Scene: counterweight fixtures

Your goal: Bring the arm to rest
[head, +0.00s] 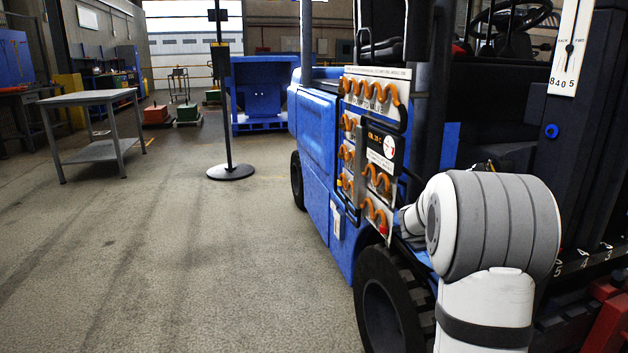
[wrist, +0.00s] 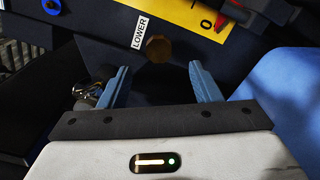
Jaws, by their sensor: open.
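In the wrist view my gripper (wrist: 158,88) is open, with two blue-grey fingers apart and nothing held between them. Beyond the fingers is a dark panel with a white "LOWER" label (wrist: 139,29) and a round brownish knob (wrist: 158,48). I cannot tell whether the fingers touch anything. In the head view my white and grey arm stands at the lower right, beside the blue forklift (head: 316,150). The gripper itself is hidden in that view.
The forklift's side panel (head: 374,125) carries several orange hooks and a gauge. Its front wheel (head: 388,305) is close to my arm. A post stand (head: 231,171) and a grey table (head: 92,101) stand further left. The floor at left front is clear.

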